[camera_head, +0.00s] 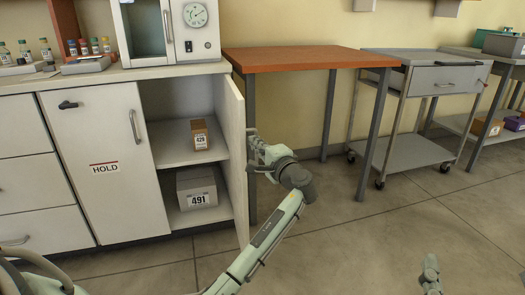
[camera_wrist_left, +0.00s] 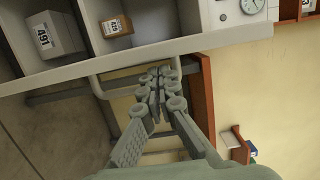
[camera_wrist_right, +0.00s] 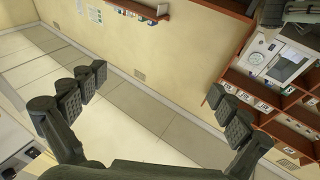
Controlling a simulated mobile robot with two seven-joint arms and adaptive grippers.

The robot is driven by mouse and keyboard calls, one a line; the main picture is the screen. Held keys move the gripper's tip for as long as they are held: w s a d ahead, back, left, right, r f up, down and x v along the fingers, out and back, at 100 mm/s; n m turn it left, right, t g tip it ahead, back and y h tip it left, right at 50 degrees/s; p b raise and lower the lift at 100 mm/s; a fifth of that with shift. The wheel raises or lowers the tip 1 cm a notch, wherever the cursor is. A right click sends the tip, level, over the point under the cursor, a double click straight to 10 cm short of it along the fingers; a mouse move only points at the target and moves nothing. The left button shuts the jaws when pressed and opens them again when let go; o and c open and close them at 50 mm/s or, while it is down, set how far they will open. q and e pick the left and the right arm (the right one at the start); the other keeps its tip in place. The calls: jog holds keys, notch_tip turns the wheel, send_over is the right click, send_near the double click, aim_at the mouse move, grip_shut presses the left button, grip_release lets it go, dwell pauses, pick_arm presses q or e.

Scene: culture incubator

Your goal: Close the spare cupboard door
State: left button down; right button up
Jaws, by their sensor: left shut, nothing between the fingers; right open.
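The spare cupboard door (camera_head: 233,150) stands wide open, swung out from the cabinet at its right side. The door also shows as a pale band across the left wrist view (camera_wrist_left: 60,80). A bar handle (camera_wrist_left: 97,84) is on its outer face. My left gripper (camera_head: 252,140) is at the outer side of the door, close to the handle. In the left wrist view the left fingers (camera_wrist_left: 158,76) are shut with nothing between them; whether they touch the handle I cannot tell. My right gripper (camera_wrist_right: 155,95) is open and empty, away from the cupboard.
Inside the cupboard are a small brown box (camera_head: 200,134) on the shelf and a grey box marked 491 (camera_head: 197,190) below. The neighbouring door marked HOLD (camera_head: 85,135) is shut. An orange-topped table (camera_head: 300,58) stands right of the open door, with a trolley (camera_head: 415,152) beyond.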

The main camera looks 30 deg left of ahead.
pick_arm(q)
jog(key=shift+x, duration=0.75)
jog(key=shift+a, duration=0.1)
